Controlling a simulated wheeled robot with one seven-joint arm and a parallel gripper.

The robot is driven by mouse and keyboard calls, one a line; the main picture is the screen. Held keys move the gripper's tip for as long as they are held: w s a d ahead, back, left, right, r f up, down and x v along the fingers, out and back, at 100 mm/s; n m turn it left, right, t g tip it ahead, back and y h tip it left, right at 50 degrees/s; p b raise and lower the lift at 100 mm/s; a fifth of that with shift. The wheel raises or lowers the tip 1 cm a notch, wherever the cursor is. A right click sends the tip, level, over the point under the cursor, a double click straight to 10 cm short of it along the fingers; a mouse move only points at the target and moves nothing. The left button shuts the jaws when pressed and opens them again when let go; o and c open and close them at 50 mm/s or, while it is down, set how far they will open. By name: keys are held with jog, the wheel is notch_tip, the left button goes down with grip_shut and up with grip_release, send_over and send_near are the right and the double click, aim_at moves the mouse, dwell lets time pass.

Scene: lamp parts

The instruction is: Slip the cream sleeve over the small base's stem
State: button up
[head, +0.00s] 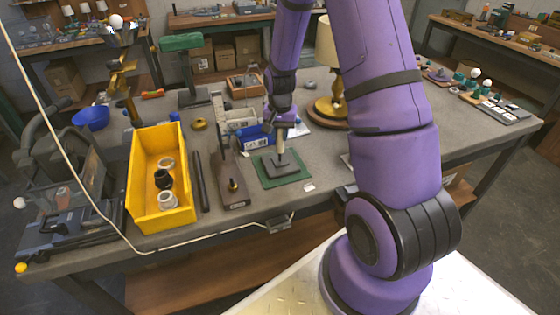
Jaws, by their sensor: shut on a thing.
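My gripper (284,121) points down over the middle of the workbench. It is shut on the cream sleeve (281,138), a pale narrow upright piece showing below the fingers. The small base (274,168) is a dark square block directly beneath, resting on a green mat (297,180). Its stem is hard to make out from the sleeve at this size. I cannot tell whether the sleeve is around the stem or just above it.
A yellow bin (146,215) with rings stands to the left. A dark rod (201,181) and a grey-brown fixture (232,188) lie between. Blue-labelled boxes (243,132) are behind, near my gripper. A brass-based lamp (329,108) stands behind right.

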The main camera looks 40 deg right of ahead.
jog(key=shift+f, duration=1.05)
jog(key=shift+f, duration=0.75)
dwell(0.9)
dwell(0.4)
jog(key=o, duration=1)
notch_tip(320, 180, up, 11)
jog(key=shift+f, duration=0.1)
